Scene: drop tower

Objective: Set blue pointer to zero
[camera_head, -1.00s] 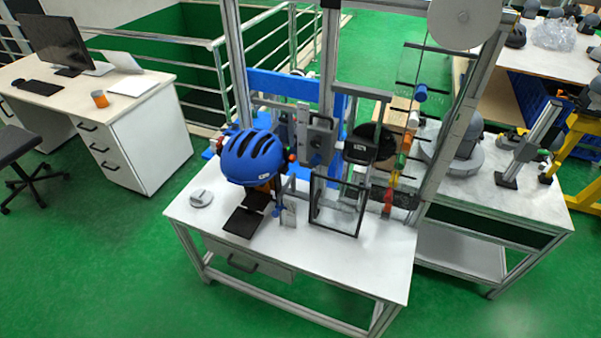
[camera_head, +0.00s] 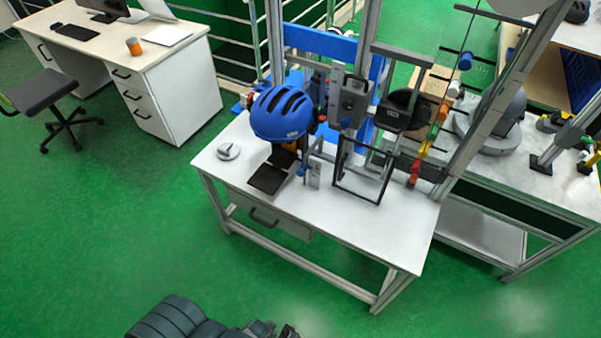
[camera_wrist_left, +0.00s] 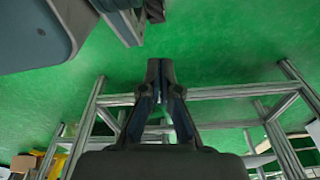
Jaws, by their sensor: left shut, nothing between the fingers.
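A small blue cylinder (camera_head: 465,61) sits high on the slim slanted rod at the right of the drop tower; it looks like the blue pointer. White, yellow, orange and red pieces are below it on the rod. Its reading is too small to tell. My left gripper shows in the left wrist view (camera_wrist_left: 160,68), its fingertips together and empty, over green floor. In the head view my dark left arm (camera_head: 180,320) enters at the bottom, well short of the tower table. My right gripper is in neither view.
The white tower table (camera_head: 400,235) holds a blue helmet (camera_head: 282,113), a grey disc (camera_head: 228,151) and a black-framed panel (camera_head: 363,176). A desk (camera_head: 175,65) and chair (camera_head: 45,92) stand at the left. Green floor is clear before the table.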

